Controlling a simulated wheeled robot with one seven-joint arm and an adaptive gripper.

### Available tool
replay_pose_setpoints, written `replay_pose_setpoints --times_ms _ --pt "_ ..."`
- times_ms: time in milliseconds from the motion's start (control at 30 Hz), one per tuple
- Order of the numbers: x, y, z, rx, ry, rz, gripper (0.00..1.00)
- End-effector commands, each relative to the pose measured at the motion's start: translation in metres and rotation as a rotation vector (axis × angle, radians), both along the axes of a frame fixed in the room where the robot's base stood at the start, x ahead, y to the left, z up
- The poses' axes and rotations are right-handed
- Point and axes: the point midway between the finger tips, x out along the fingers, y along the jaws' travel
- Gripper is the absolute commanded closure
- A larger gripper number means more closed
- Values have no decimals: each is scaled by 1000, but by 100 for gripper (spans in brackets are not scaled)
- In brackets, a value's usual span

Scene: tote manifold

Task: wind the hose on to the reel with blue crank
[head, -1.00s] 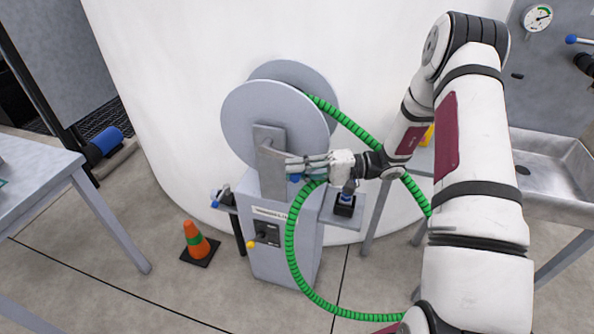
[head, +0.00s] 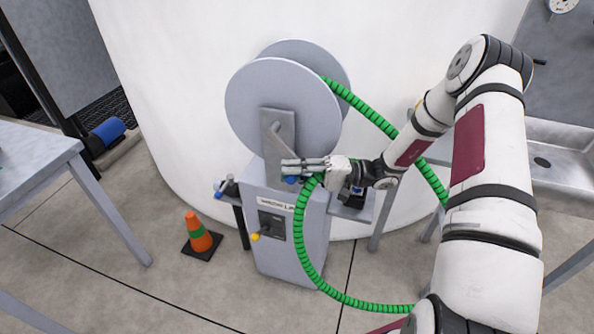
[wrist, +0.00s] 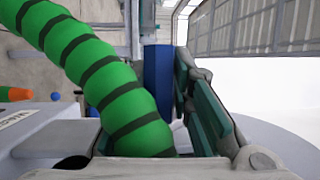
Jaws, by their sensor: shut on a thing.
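The reel (head: 275,110) has two grey discs and stands on a grey cabinet. A grey crank arm (head: 277,137) slants down at its front. My gripper (head: 296,168) is at the crank's lower end, its fingers around the blue crank handle (head: 291,180). The blue handle (wrist: 157,75) also shows between the fingers in the wrist view. The green hose (head: 366,112) leaves the reel's upper right and passes behind my arm. Another stretch hangs from beside my gripper and loops low to the right. In the wrist view the hose (wrist: 90,70) crosses close in front of the gripper.
The cabinet (head: 285,255) carries a yellow knob (head: 255,237) and side shelves with small blue-tipped fittings. An orange cone (head: 199,235) stands on the floor to its left. A table (head: 40,150) is at the far left, a sink (head: 560,150) at the right.

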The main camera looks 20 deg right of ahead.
Motion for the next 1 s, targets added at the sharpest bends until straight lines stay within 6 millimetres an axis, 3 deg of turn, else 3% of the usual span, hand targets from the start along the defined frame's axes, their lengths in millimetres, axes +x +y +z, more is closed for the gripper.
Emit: replay_pose_setpoints --times_ms 767,800,867,900,1000 --pt "6 8 -9 -6 1 -1 100" --pt "6 8 -9 -6 1 -1 78" --pt "6 8 -9 -5 0 -1 64" --pt "6 8 -9 -5 0 -1 59" --pt "6 8 -8 -4 0 -1 59"
